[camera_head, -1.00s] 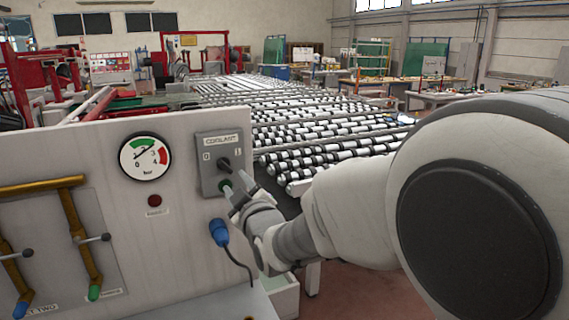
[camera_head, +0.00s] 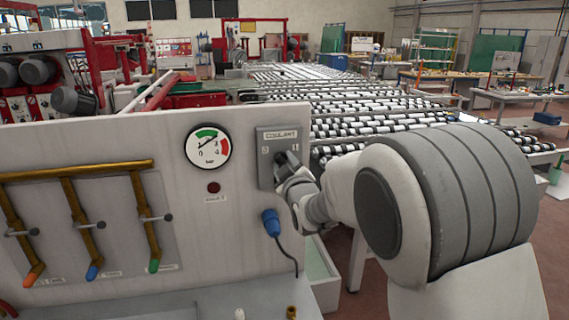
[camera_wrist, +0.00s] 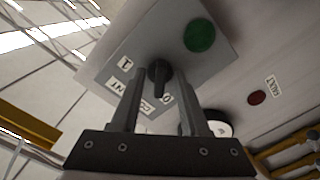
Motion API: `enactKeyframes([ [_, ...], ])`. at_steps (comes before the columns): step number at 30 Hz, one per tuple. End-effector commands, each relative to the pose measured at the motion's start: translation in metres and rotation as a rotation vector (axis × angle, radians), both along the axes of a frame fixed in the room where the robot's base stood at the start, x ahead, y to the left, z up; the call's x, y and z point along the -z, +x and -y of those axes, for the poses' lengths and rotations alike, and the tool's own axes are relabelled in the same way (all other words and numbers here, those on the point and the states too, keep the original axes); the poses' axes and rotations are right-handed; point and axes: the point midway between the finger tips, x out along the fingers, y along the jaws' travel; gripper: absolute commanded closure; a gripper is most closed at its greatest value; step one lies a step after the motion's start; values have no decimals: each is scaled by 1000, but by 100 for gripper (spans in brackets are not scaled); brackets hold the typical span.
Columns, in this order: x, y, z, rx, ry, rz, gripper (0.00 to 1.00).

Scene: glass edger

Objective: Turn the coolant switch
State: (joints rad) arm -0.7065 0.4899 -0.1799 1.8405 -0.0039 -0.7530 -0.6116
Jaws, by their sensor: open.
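The coolant switch (camera_head: 281,157) is a black knob on a grey box (camera_head: 266,176) labelled COOLANT, with 0 and 1 marks. In the wrist view the knob (camera_wrist: 158,71) shows between and just beyond the fingertips. My gripper (camera_wrist: 160,92) is open, its two fingers on either side of the knob's line; I cannot tell whether they touch it. In the head view my gripper (camera_head: 290,170) is at the box and hides its lower right part. A green button (camera_wrist: 199,35) is on the same box in the wrist view; my gripper hides it in the head view.
A pressure gauge (camera_head: 209,147) and a red lamp (camera_head: 214,188) are left of the box. A blue plug (camera_head: 271,222) with a cable hangs below. Brass pipes (camera_head: 72,205) with valve levers are at the left. A roller conveyor (camera_head: 370,110) stretches behind the panel.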

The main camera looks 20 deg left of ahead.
Motion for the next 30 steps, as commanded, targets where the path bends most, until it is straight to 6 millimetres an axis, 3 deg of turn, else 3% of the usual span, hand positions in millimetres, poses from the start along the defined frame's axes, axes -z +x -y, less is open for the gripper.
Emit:
enactKeyframes([
  [2,0,0,0,0,0,0,59],
  [9,0,0,0,0,0,0,100],
  [22,1,0,0,1,13,-7,100],
  [30,5,0,0,0,116,-66,100],
])
